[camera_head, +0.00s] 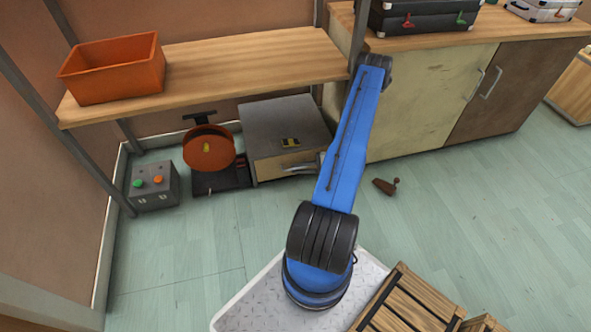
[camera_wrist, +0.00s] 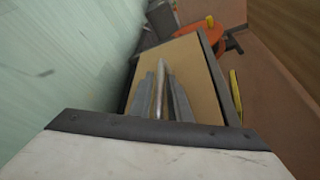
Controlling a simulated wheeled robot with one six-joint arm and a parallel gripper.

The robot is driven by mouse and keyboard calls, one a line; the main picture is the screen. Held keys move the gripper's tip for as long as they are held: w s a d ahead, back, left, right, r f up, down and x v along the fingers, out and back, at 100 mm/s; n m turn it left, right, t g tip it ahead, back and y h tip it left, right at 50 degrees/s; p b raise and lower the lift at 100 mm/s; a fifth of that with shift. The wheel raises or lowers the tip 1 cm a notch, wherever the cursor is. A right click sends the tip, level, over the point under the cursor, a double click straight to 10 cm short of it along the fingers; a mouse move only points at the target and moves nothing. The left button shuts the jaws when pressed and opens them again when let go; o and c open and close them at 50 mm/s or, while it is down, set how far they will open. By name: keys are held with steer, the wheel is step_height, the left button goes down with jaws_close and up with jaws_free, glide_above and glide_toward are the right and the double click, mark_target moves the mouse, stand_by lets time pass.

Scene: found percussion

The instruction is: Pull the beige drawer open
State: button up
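The beige drawer (camera_head: 288,163) is in the front of a grey metal cabinet (camera_head: 283,115) on the floor under the shelf. Its front looks flush or nearly so. In the wrist view the beige drawer front (camera_wrist: 196,68) fills the middle, with a light metal bar handle (camera_wrist: 160,80) standing out from it. In the head view my blue arm hides most of the gripper and the right end of the drawer.
A grey box with green and orange buttons (camera_head: 154,186) and an orange round device (camera_head: 209,149) stand left of the cabinet. An orange bin (camera_head: 112,69) sits on the wooden shelf (camera_head: 220,66). A small brown object (camera_head: 385,186) lies on the floor. Wooden crates (camera_head: 412,303) stand near my base.

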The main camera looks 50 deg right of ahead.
steer(key=shift+w+a+f, duration=0.1)
steer(key=shift+w+a, duration=0.3)
steer(key=shift+w, duration=0.1)
jaws_close()
steer(key=shift+s+a, duration=0.1)
steer(key=s+a, duration=0.7)
steer(key=s, duration=0.5)
steer(key=s+a, duration=0.8)
steer(key=s, duration=0.4)
steer(key=shift+s, duration=0.35)
jaws_free()
